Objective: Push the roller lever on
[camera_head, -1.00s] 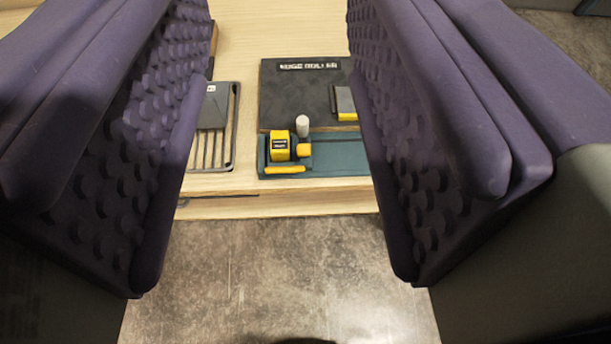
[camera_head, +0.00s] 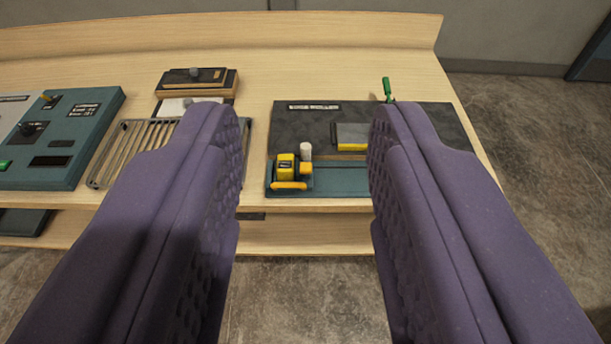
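The roller lever unit is a small yellow block (camera_head: 286,165) with a yellow-orange arm and a pale upright cylinder (camera_head: 306,151) beside it. It sits at the left end of a teal strip (camera_head: 340,182) along the front of a dark panel (camera_head: 300,120) with a white label. My gripper (camera_head: 305,160) has two purple studded fingers spread wide, with nothing between them. In the picture the lever unit shows between the fingertips; they appear short of it, over the console's front edge. The right finger hides part of the panel.
A wooden console (camera_head: 300,55) holds everything. A teal control box (camera_head: 60,135) and a metal rack (camera_head: 110,165) stand at the left. A small dark-topped box (camera_head: 197,82) is behind. A green handle (camera_head: 387,90) rises at the right. Bare floor lies in front.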

